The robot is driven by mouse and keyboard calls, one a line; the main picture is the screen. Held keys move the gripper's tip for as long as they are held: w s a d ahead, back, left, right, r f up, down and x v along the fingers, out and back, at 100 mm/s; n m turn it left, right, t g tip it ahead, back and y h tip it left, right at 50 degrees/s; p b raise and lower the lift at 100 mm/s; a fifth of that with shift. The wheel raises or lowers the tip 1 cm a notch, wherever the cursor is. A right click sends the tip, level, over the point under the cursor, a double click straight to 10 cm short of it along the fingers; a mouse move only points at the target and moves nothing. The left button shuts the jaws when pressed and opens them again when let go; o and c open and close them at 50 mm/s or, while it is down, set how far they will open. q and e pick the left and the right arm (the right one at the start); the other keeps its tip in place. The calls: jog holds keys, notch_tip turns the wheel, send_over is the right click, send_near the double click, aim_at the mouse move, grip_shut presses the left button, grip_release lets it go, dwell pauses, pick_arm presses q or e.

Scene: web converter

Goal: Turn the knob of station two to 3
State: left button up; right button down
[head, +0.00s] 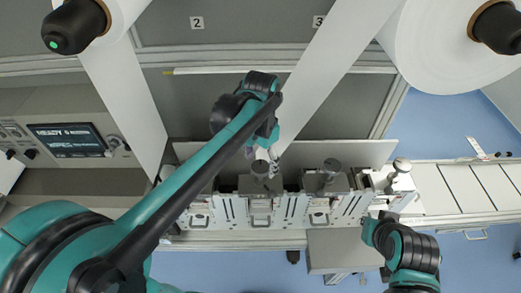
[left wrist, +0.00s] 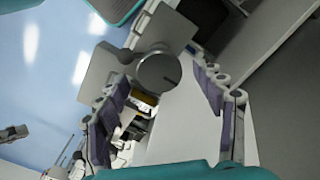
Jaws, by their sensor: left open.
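A row of metal stations (head: 285,208) runs across the middle of the head view. Grey round knobs stand up from it: one (head: 260,168) at my left gripper, another (head: 330,166) to its right, and a lighter one (head: 402,164) at the right end. My left gripper (head: 262,152) points down just above the leftmost of these. In the left wrist view, a round grey knob (left wrist: 158,70) with a short dark mark lies between the spread fingers of the left gripper (left wrist: 160,82), with gaps on both sides. Its dial numbers are not readable. My right gripper (head: 376,222) is small and partly hidden.
Two large white rolls (head: 445,45) hang at the top, with white webs running down. Signs 2 (head: 197,22) and 3 (head: 319,21) are on the back panel. A control screen (head: 68,139) is at left. Blue floor (head: 430,120) shows at right.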

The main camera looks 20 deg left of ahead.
aim_at(260, 167)
pick_arm(q)
notch_tip(260, 167, up, 11)
dwell(0.3)
jog(key=shift+s, duration=0.1)
dwell(0.4)
